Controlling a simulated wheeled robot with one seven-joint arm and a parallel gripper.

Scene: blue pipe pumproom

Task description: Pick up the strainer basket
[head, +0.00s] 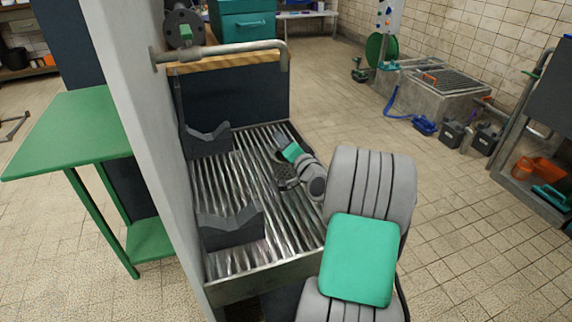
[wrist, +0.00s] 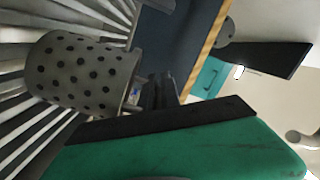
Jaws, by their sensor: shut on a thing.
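The strainer basket (wrist: 82,72) is a grey cylinder with rows of dark round holes. In the wrist view it lies sideways in the picture at the left, over the metal slats. It also shows in the head view as a small dark perforated piece (head: 284,173) beside my gripper (head: 283,152). My gripper is low over the slatted tray, its green part visible in both views. In the wrist view my dark fingers (wrist: 165,92) are at the basket's right end, shut on its rim or handle; the exact contact is partly hidden.
The slatted metal tray (head: 250,240) carries two dark V-shaped cradles, one at the back (head: 207,140) and one at the front (head: 230,228). A pale wall panel (head: 135,100) stands along its left side. A bent pipe rail (head: 225,50) crosses behind. Open tiled floor lies right.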

